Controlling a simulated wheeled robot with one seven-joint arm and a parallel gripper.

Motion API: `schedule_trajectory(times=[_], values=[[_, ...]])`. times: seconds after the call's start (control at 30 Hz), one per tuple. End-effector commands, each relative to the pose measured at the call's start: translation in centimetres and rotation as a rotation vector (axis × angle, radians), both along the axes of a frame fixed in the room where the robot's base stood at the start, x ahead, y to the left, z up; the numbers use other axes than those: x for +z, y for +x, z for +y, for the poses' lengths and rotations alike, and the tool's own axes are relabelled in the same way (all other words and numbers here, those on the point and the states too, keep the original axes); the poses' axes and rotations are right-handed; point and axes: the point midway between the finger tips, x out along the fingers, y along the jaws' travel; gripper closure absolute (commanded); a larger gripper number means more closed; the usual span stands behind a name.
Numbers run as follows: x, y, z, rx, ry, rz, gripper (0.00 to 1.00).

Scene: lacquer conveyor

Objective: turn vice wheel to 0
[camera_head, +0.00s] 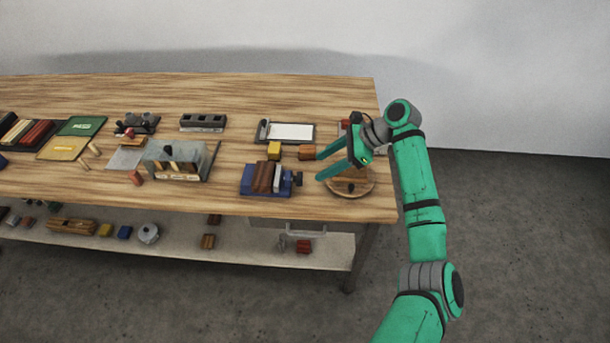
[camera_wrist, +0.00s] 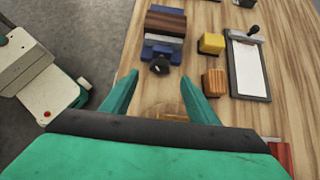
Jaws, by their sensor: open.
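The vice (camera_head: 260,180) has a blue base and holds a dark reddish-brown block between its jaws, near the front edge of the bench. Its dark wheel (camera_head: 297,179) is on the right side, facing my gripper. In the wrist view the vice (camera_wrist: 164,38) is at the top centre, with the black wheel (camera_wrist: 160,66) nearest me. My green gripper (camera_head: 318,167) is open and empty, its fingers pointing left towards the wheel. In the wrist view the gripper (camera_wrist: 158,90) has its fingertips on either side of a line to the wheel, apart from it. The wheel's marking cannot be read.
A round wooden board (camera_head: 352,182) lies below my gripper. A yellow cube (camera_head: 274,151) and an orange-brown wooden block (camera_head: 307,152) sit behind the vice, near a framed white board (camera_head: 291,132). A clear box (camera_head: 178,160) stands to the left. The bench's right end is close.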

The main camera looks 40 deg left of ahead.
Motion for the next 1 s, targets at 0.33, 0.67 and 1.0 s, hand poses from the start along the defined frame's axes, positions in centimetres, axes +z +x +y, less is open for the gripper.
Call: schedule_trajectory(times=[0.33, 0.67, 1.0], values=[[-4.3, -2.2, 3.6, -0.001, 0.000, -0.001, 0.46], [-6.1, -3.1, 5.1, -0.002, -0.001, -0.003, 0.46], [-6.1, -3.1, 5.1, -0.004, -0.001, -0.003, 0.65]])
